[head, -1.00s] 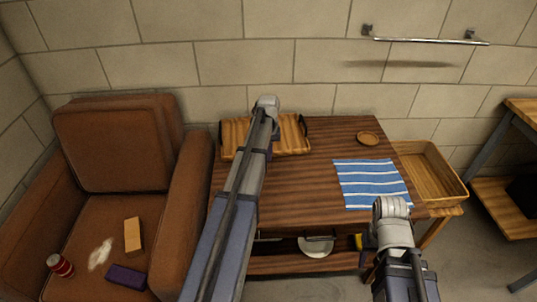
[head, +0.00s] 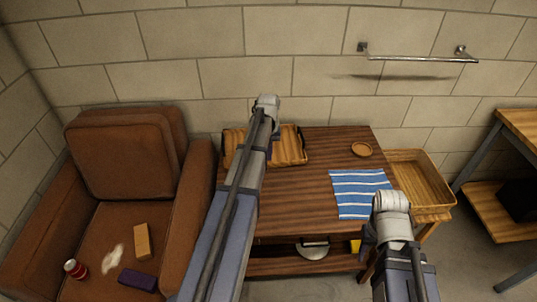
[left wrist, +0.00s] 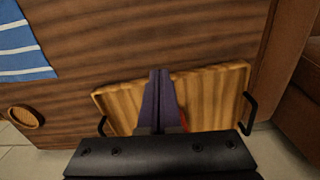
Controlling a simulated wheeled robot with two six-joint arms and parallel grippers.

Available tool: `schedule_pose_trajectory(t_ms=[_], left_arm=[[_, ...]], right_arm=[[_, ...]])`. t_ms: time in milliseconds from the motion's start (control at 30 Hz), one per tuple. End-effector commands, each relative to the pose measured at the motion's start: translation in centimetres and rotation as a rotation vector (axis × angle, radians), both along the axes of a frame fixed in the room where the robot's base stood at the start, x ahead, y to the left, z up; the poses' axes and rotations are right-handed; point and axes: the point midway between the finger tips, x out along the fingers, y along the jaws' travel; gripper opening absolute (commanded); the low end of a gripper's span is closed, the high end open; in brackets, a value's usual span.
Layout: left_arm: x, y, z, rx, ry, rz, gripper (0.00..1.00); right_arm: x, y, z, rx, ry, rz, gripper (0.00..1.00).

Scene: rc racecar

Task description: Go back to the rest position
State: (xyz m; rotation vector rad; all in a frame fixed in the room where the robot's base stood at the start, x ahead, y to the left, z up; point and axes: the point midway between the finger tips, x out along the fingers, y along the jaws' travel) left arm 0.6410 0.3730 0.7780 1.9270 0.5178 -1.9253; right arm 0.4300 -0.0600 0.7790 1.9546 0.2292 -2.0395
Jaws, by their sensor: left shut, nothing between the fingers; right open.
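My left gripper (left wrist: 160,100) shows in the left wrist view as two purple fingers pressed together with nothing between them. It is over the wooden tray (left wrist: 215,85) with dark handles. A small red patch shows beside the fingers, too hidden to name. In the head view my left arm reaches over the table and covers part of the tray (head: 290,145); the gripper is mostly hidden behind the arm. My right arm shows at the lower right of the head view, bent at a pale joint; its gripper does not show.
The wooden table (head: 310,185) bears a striped blue cloth (head: 358,195) and a round coaster (head: 362,149). A wooden crate (head: 425,175) is to its right. A brown armchair (head: 120,160) at left holds a can (head: 75,269) and blocks. A rail (head: 420,58) is on the wall.

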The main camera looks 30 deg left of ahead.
Motion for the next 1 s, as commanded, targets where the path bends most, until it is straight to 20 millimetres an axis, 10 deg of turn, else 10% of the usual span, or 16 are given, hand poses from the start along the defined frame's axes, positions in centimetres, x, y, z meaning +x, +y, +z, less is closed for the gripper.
schedule_pose_trajectory(t_ms=[367,567,800,1000], left_arm=[[-0.4,-1.2,0.4,0.001,0.002,-0.021,0.0],[-4.0,-11.0,3.5,0.018,0.02,-0.219,0.0],[-12.9,-24.2,7.7,0.056,0.05,-0.569,0.0],[-18.8,-29.5,9.8,0.08,0.064,-0.773,0.0]], right_arm=[[0.0,0.0,0.4,0.0,0.0,0.0,0.5],[0.0,0.0,3.5,0.0,0.0,0.0,0.5],[0.0,0.0,7.7,0.0,0.0,-0.001,0.5],[0.0,0.0,9.7,0.0,0.0,-0.001,0.5]])
